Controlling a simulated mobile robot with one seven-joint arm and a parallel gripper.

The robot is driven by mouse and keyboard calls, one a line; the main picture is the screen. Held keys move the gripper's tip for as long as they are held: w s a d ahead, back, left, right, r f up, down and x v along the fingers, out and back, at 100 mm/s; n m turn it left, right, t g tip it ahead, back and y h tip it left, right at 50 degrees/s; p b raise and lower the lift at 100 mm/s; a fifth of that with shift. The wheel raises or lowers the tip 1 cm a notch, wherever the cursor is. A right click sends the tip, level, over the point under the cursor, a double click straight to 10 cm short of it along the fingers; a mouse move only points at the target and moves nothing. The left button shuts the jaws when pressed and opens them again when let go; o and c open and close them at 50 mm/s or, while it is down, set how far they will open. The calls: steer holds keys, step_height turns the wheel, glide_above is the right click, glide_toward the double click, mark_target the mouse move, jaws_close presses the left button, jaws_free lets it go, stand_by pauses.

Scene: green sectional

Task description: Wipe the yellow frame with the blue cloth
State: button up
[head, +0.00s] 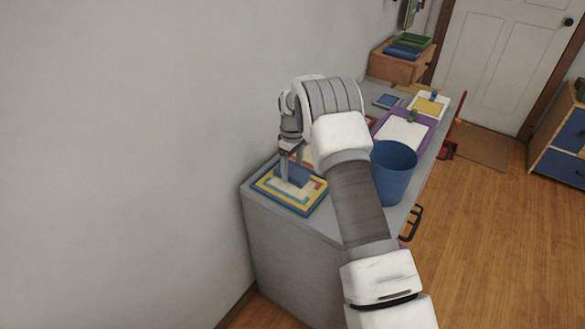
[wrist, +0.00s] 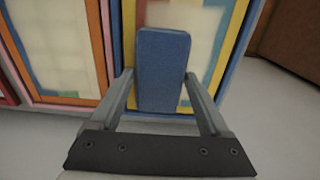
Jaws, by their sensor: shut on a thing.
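My gripper (head: 292,163) is shut on the blue cloth (head: 294,177), a small blue block-like pad. In the wrist view the cloth (wrist: 163,62) sits between my two fingers, in front of the yellow frame (wrist: 218,52). That frame has a yellow band inside a blue outer edge and a pale centre. In the head view the yellow frame (head: 267,184) lies flat on the near end of the grey cabinet, under the cloth. I cannot tell whether the cloth touches it. My arm hides part of the scene to the right.
Another multicoloured frame with an orange border (wrist: 104,55) is beside it in the wrist view. A blue bin (head: 394,170) stands on the grey cabinet (head: 290,255) right of my arm. Purple and yellow boards (head: 428,107) lie farther back. A wall borders the left; open floor lies right.

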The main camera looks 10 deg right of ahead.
mark_target(303, 176)
steer(key=shift+s+d, duration=1.35)
steer(key=shift+d, duration=0.1)
steer(key=shift+w+a+r, duration=0.1)
steer(key=shift+w+a, duration=1.45)
steer(key=shift+s+d, duration=1.5)
steer(key=shift+w+a, duration=1.55)
steer(key=shift+s+d+f+b, duration=0.2)
steer(key=shift+s+d+b, duration=0.1)
steer(key=shift+s+d, duration=0.5)
steer(key=shift+r, duration=0.1)
step_height(303, 176, up, 9)
steer(key=p, duration=0.5)
